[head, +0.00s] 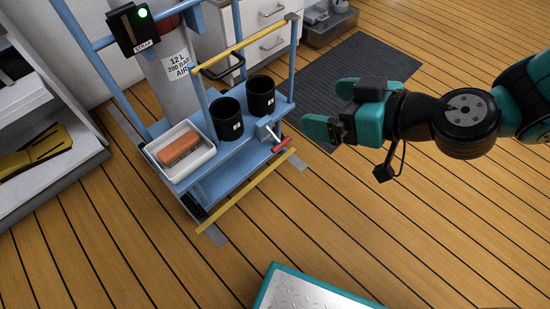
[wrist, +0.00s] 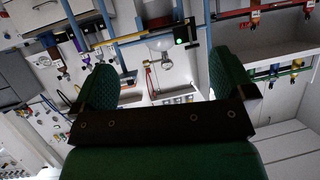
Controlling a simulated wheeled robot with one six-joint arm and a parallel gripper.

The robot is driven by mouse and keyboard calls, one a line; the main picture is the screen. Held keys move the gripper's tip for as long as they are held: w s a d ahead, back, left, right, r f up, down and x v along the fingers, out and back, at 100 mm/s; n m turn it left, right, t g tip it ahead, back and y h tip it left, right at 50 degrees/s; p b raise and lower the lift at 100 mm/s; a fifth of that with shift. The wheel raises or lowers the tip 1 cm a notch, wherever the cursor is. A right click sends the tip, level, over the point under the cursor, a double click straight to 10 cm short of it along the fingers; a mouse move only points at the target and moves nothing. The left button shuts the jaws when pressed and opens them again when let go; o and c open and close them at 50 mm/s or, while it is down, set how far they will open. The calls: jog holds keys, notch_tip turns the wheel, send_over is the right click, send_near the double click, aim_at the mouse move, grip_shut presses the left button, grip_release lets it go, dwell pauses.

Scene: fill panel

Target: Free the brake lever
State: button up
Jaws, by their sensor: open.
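The brake lever looks to be the red-handled lever (head: 281,144) with a pale shaft, on the front right of the blue trolley (head: 222,165) in the head view. My gripper (head: 328,108) is to the right of the lever and apart from it. Its teal fingers are spread with nothing between them. In the wrist view my gripper (wrist: 163,82) is also open and empty, facing the wall and shelves. The lever cannot be made out in the wrist view. I cannot tell what holds the lever.
The trolley carries a white tray (head: 207,157) with an orange-brown brush (head: 179,147), two black cups (head: 261,96) and a grey cylinder (head: 172,85). A strap box (head: 133,27) shows a green light. A yellow bar (head: 245,190) runs along its front.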

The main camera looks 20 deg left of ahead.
notch_tip(320, 180, down, 23)
jog(key=w+t+h+b, duration=0.15)
jog(key=t+b, duration=0.25)
jog(key=b, duration=0.8)
jog(key=p, duration=0.4)
send_near(276, 138)
jog(key=shift+m+y, duration=0.25)
jog(key=shift+m, duration=0.05)
jog(key=b+x, duration=0.1)
jog(key=x, duration=0.2)
jog(key=b+x, duration=0.1)
jog(key=x, duration=0.2)
jog(key=f+b+x, duration=0.1)
jog(key=x, duration=0.2)
jog(key=shift+d, duration=0.15)
jog(key=shift+w+a+f+b, duration=0.1)
jog(key=shift+w+a+b, duration=0.25)
jog(key=shift+a, duration=0.3)
jog(key=shift+c, duration=0.2)
jog(key=c, duration=1)
jog(key=shift+d+p, duration=0.1)
jog(key=shift+p, duration=0.2)
